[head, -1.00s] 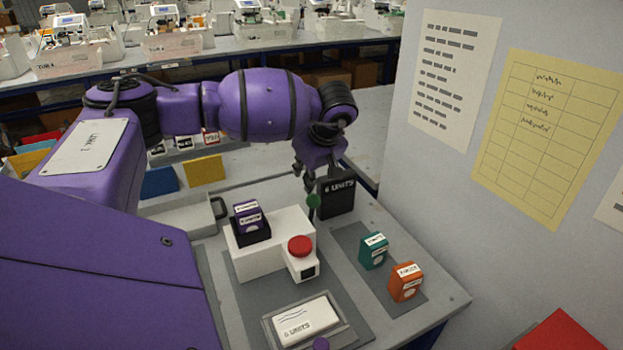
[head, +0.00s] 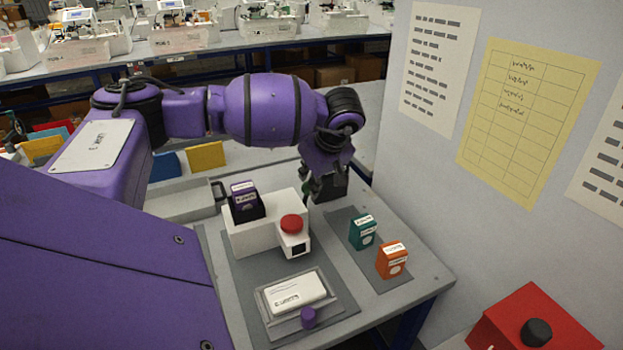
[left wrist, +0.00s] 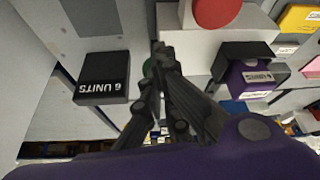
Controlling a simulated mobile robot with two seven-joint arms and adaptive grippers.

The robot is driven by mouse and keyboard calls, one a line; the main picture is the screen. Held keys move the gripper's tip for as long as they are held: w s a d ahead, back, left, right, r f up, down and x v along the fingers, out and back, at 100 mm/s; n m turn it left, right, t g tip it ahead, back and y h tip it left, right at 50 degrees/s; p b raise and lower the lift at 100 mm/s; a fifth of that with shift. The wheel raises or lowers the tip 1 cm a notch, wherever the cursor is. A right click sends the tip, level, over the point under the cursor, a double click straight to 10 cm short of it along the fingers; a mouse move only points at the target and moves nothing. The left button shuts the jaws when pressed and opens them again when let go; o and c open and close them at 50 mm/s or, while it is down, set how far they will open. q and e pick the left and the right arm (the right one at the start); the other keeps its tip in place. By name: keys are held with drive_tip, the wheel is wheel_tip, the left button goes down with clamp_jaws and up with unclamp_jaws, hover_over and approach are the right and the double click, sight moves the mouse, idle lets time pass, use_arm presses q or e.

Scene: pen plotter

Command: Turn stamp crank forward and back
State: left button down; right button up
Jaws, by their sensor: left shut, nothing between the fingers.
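The stamp machine is a white block (head: 268,236) with a red button (head: 292,224) on its front part; it also shows in the left wrist view (left wrist: 190,50). My right gripper is not in view.
A black "6 UNITS" block (left wrist: 103,78) stands close beside the gripper. A purple stamp (head: 243,197) sits in a black holder on the machine. Teal (head: 362,232) and orange (head: 391,260) stamps stand on a grey mat to the right. A white card (head: 297,291) lies in front.

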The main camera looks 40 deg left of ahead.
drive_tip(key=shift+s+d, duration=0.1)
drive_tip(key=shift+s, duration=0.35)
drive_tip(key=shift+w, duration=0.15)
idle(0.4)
